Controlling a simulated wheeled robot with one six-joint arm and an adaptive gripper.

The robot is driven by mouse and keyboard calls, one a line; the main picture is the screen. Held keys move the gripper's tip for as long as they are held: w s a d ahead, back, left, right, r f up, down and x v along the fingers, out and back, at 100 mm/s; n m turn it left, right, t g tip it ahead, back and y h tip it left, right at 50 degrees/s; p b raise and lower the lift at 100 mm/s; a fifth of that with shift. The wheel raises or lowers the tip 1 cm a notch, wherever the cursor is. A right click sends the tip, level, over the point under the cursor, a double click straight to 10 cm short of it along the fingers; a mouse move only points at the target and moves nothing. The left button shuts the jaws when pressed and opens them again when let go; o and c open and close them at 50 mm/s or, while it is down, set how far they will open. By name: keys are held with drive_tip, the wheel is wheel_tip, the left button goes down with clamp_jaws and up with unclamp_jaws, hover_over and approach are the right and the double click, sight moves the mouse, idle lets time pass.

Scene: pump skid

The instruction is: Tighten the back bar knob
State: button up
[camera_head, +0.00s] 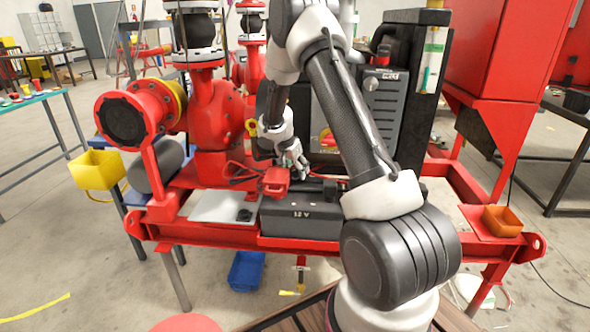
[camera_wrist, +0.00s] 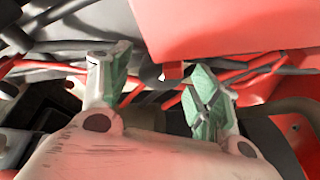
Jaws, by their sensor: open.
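My gripper (camera_head: 294,160) is over the rear of the black 12 V battery (camera_head: 300,222), just behind a red box-shaped cover (camera_head: 277,181) on the battery top. The wrist view shows my gripper (camera_wrist: 155,68) open, its two green-padded fingers apart. Red and dark cables or rods cross behind and between the fingertips. I cannot make out the back bar knob for certain in either view; the gripper, the red cover or the clutter may hide it. I cannot tell whether the fingers touch anything.
A large red surface (camera_wrist: 230,25) fills the upper right of the wrist view, close to the fingers. A red pump body (camera_head: 215,115) stands left of the gripper, and a dark engine panel (camera_head: 383,100) stands behind my arm. An orange tray (camera_head: 502,221) sits on the skid's right end.

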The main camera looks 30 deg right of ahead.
drive_tip(key=c, duration=1)
drive_tip(key=shift+s+d+n+t, duration=0.1)
drive_tip(key=shift+n+t, duration=0.3)
drive_tip(key=shift+n, duration=0.7)
drive_tip(key=n+y, duration=0.1)
drive_tip(key=n, duration=0.1)
drive_tip(key=shift+n+t, duration=0.3)
drive_tip(key=shift+t, duration=0.1)
drive_tip(key=o, duration=1)
drive_tip(key=shift+r, duration=0.1)
drive_tip(key=v, duration=1.2)
